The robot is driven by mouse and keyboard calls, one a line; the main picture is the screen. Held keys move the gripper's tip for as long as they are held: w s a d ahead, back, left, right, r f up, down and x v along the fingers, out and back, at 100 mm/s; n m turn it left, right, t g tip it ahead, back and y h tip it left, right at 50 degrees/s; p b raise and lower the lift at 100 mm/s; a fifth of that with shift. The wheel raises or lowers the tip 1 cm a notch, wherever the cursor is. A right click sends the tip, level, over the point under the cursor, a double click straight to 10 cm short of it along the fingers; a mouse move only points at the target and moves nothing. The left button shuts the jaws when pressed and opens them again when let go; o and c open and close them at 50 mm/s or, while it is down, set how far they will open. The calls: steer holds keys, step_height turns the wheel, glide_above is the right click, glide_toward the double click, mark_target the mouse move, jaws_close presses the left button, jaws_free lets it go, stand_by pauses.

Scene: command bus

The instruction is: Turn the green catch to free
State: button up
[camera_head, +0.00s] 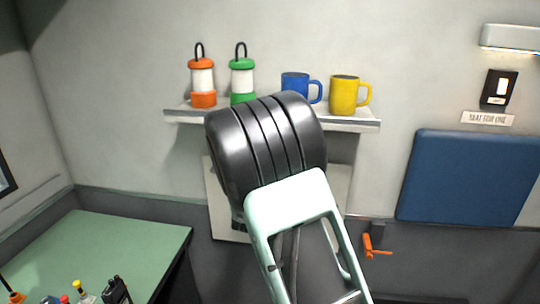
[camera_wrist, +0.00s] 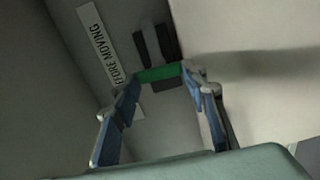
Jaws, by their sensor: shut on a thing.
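The green catch (camera_wrist: 160,73) shows in the wrist view as a short green bar on a pale panel. My gripper (camera_wrist: 162,78) has its blue-padded fingers on either side of the bar, tips against its two ends. It is shut on the catch. Two dark upright blocks (camera_wrist: 155,43) stand just beyond the bar, and a dark patch lies just below it. In the head view my arm hides the catch and my gripper.
A shelf (camera_head: 350,125) carries an orange lantern (camera_head: 203,85), a green lantern (camera_head: 242,80), a blue mug (camera_head: 295,84) and a yellow mug (camera_head: 344,95). A green table (camera_head: 110,250) stands left.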

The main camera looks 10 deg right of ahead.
steer(key=shift+n, duration=0.3)
stand_by(0.4)
steer(key=o, duration=1.2)
steer(key=shift+c, duration=0.2)
steer(key=shift+s, duration=0.1)
steer(key=v, duration=1.2)
